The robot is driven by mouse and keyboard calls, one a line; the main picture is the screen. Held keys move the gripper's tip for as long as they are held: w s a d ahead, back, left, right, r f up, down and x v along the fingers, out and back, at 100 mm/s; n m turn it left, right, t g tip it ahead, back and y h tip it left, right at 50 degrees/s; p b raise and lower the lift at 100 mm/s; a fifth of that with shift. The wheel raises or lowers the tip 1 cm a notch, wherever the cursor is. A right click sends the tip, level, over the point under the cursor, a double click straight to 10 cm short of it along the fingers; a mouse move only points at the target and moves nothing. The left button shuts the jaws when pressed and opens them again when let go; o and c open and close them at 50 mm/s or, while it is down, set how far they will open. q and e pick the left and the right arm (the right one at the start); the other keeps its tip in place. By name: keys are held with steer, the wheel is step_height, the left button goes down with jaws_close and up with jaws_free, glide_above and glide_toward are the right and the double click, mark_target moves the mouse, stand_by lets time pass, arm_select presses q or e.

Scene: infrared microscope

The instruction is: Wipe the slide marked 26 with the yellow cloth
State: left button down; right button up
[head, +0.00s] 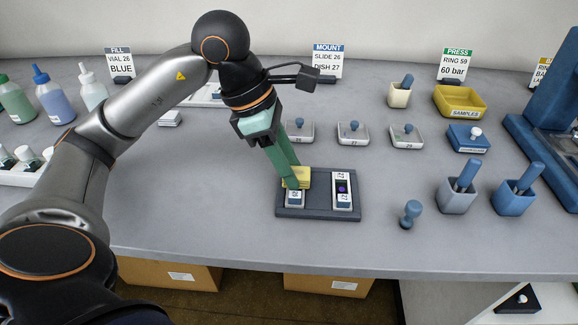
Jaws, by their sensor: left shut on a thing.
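My left gripper (290,178) reaches down from above and is shut on the yellow cloth (302,174). The cloth is over the upper part of the left slide (295,200), whose lower labelled end shows below it. I cannot tell whether the cloth touches the slide. A second slide (342,195), with a dark purple spot, lies to the right. Both slides are in a dark grey slide tray (319,214). The numbers on the slides are too small to read surely. My right gripper is not in view.
Behind the tray stand several small dishes with blue knobs (352,132). To the right are a loose blue knobbed tool (411,213), a grey mortar (457,196) and a blue mortar (513,198). Bottles (53,98) stand at the left. The bench left of the tray is clear.

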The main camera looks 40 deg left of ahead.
arm_select(q)
steer(key=shift+w+a, duration=0.3)
steer(key=shift+w, duration=0.2)
steer(key=shift+s, duration=0.1)
steer(key=shift+s+d, duration=0.55)
steer(key=shift+s, duration=0.3)
steer(key=shift+f, duration=0.1)
steer(key=shift+w, duration=0.15)
steer(key=shift+w+a, duration=0.55)
steer(key=shift+w, duration=0.25)
steer(key=shift+r, duration=0.2)
